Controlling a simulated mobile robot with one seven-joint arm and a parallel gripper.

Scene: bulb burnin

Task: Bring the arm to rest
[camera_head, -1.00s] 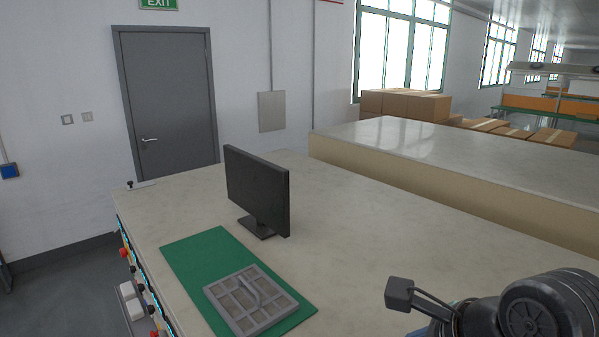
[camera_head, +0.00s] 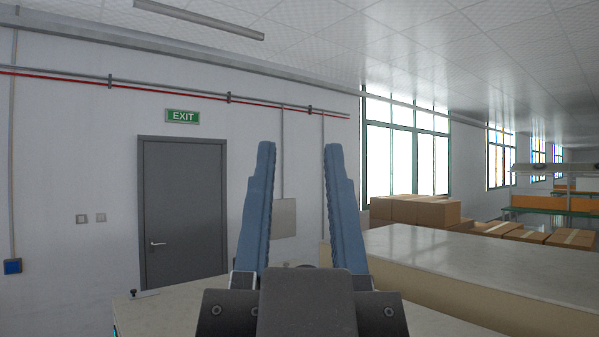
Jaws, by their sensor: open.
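My gripper (camera_head: 300,150) stands upright close in front of the camera in the head view.
The pale bench top (camera_head: 172,310) shows at the bottom, and a higher counter (camera_head: 480,262) stands at the right. Cardboard boxes (camera_head: 415,211) are stacked behind it. A grey door (camera_head: 183,215) and a white wall are at the back left. The air around the gripper is clear.

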